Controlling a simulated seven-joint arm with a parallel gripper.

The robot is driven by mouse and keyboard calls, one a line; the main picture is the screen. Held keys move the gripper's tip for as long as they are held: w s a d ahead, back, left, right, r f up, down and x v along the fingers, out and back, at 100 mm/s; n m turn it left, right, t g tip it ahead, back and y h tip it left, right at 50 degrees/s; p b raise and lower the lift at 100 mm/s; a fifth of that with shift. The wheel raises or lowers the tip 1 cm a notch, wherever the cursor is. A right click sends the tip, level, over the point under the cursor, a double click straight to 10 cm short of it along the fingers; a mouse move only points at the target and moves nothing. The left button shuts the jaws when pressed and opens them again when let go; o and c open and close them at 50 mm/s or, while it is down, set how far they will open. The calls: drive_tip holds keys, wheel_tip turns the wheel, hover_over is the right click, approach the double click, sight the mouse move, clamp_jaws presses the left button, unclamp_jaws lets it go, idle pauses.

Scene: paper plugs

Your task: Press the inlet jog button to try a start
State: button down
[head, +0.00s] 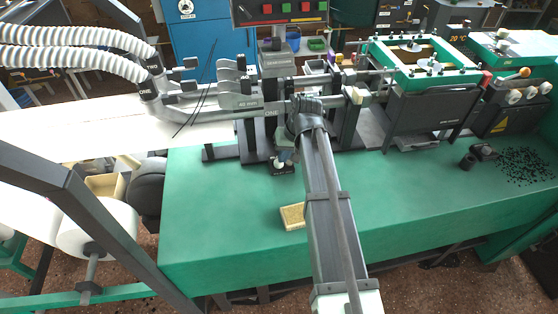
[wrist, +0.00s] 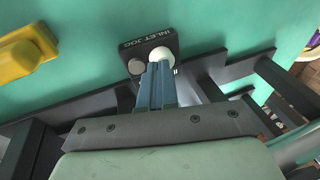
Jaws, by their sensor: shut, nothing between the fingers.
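The inlet jog box (wrist: 168,39) is a small dark box with the words INLET JOG on the green bench. It carries a white round cap (wrist: 164,54) and a grey round cap (wrist: 136,66). My gripper (wrist: 160,68) is shut and empty, with its blue-grey fingertips right at the white cap and partly covering it. I cannot tell whether they touch it or whether it is pressed in.
Dark machine rails and brackets (head: 245,125) stand close behind the gripper. A tan block (head: 292,216) lies on the bench (head: 220,225) nearer the front. A yellow part (wrist: 22,58) shows in the wrist view. The bench front is mostly clear.

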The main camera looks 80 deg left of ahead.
drive_tip(key=shift+f, duration=0.65)
drive_tip(key=shift+r, duration=0.1)
idle(0.6)
drive_tip(key=shift+r, duration=0.95)
drive_tip(key=shift+r, duration=1.5)
